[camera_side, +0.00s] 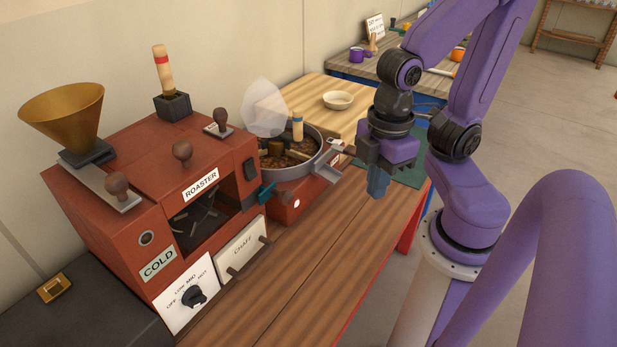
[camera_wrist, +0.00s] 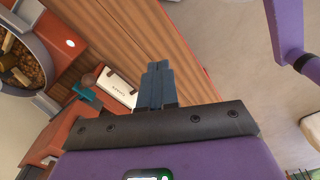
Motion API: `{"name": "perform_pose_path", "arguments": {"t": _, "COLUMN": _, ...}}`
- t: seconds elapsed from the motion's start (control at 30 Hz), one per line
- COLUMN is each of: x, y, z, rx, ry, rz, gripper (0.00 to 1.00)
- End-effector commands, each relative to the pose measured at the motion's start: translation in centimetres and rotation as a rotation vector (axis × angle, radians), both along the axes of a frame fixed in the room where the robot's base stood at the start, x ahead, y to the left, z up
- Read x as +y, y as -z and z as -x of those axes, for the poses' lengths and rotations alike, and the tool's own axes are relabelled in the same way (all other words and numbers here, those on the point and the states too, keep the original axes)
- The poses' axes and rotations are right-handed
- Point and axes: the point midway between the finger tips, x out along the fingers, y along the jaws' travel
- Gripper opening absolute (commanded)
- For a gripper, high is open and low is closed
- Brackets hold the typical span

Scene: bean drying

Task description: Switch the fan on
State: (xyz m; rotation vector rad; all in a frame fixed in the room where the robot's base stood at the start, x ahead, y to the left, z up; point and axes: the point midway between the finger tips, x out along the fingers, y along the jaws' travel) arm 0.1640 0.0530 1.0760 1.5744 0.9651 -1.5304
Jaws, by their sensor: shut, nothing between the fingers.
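No part is labelled as a fan in these frames. The round cooling pan (camera_side: 312,163) holds brown beans and stands on a red base (camera_side: 287,211) right of the roaster. A small white round spot (camera_side: 297,203), perhaps a button, is on the base's front; a similar white spot (camera_wrist: 70,43) shows in the wrist view. My gripper (camera_side: 377,190) is shut and empty, pointing down over the wooden bench, right of the pan and apart from it. Its blue-grey fingertips (camera_wrist: 159,66) are together in the wrist view.
The red roaster (camera_side: 150,165) has a brass hopper (camera_side: 62,115), several knobs on top, a COLD display (camera_side: 158,264), a black dial (camera_side: 194,297) and a chaff drawer (camera_side: 242,250). A cream bowl (camera_side: 338,100) stands behind. The bench front (camera_side: 330,265) is clear.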

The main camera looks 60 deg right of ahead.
Motion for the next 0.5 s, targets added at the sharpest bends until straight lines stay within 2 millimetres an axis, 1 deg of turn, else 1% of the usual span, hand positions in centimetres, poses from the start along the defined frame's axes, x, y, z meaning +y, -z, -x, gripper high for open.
{"name": "perform_pose_path", "arguments": {"t": 0.17, "x": 0.1, "y": -2.8, "z": -0.1, "rx": -0.004, "ry": 0.0, "rz": -0.008, "gripper": 0.0}}
{"name": "perform_pose_path", "arguments": {"t": 0.27, "x": 0.1, "y": -4.9, "z": -0.1, "rx": -0.005, "ry": -0.001, "rz": -0.009, "gripper": 0.0}}
{"name": "perform_pose_path", "arguments": {"t": 0.5, "x": 0.8, "y": -5.9, "z": -4.6, "rx": -0.001, "ry": -0.042, "rz": 0.022, "gripper": 0.0}}
